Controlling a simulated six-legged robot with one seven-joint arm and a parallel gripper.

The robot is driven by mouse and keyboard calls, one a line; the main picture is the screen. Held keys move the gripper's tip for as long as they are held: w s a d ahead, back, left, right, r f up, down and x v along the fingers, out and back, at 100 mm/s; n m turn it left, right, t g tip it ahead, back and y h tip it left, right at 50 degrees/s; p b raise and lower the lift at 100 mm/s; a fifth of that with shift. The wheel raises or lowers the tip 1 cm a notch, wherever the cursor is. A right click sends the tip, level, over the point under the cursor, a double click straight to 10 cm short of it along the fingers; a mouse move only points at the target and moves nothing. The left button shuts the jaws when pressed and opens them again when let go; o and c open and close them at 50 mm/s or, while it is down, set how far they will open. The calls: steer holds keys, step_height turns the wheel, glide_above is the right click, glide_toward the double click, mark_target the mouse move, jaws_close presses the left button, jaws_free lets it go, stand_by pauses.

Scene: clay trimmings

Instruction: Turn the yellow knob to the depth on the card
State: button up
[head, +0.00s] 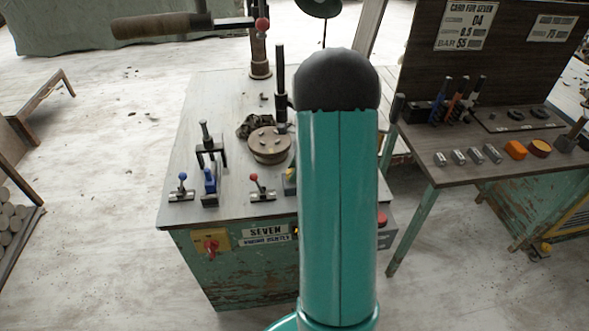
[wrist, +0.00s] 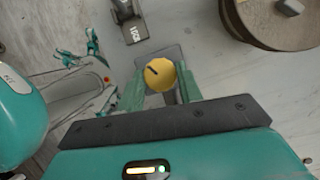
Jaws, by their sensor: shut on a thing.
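The yellow knob (wrist: 158,73) is round, with a dark pointer line running toward its upper left in the wrist view. It sits on a grey plate (wrist: 172,53). My gripper (wrist: 160,87) has one green finger on each side of the knob and is shut on it. In the head view my arm hides the gripper and most of the knob's place. The card (head: 465,24) on the dark board is headed "CARD FOR SEVEN", with 04, a depth line and BAR 55. The depth figure is small, perhaps 0.5 or 8.5.
The bench (head: 233,105) carries a round turntable (head: 268,146), a blue-knobbed lever (head: 182,188) and a red-knobbed lever (head: 260,189). A plate marked LOCK (wrist: 135,33) is near the knob. A red switch (head: 211,246) is on the bench front. A side table (head: 440,173) holds tools and small cylinders.

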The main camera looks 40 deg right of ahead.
steer(key=n+g, duration=0.1)
steer(key=n, duration=0.3)
steer(key=n+g, duration=0.1)
steer(key=n, duration=0.2)
steer(key=shift+w+d+r+g+y, duration=0.2)
steer(key=shift+w+g+y, duration=0.1)
steer(key=shift+y, duration=0.1)
steer(key=n+g, duration=0.1)
steer(key=n, duration=0.2)
steer(key=shift+n, duration=0.3)
steer(key=shift+w+n+g+h, duration=0.15)
steer(key=shift+n+g, duration=0.25)
steer(key=shift+n, duration=0.5)
steer(key=shift+n+g+h, duration=0.15)
steer(key=shift+n+g, duration=0.25)
steer(key=shift+n, duration=0.5)
steer(key=o, duration=1)
steer(key=shift+a+f, duration=0.1)
steer(key=v, duration=1.4)
steer(key=shift+w+f, duration=0.1)
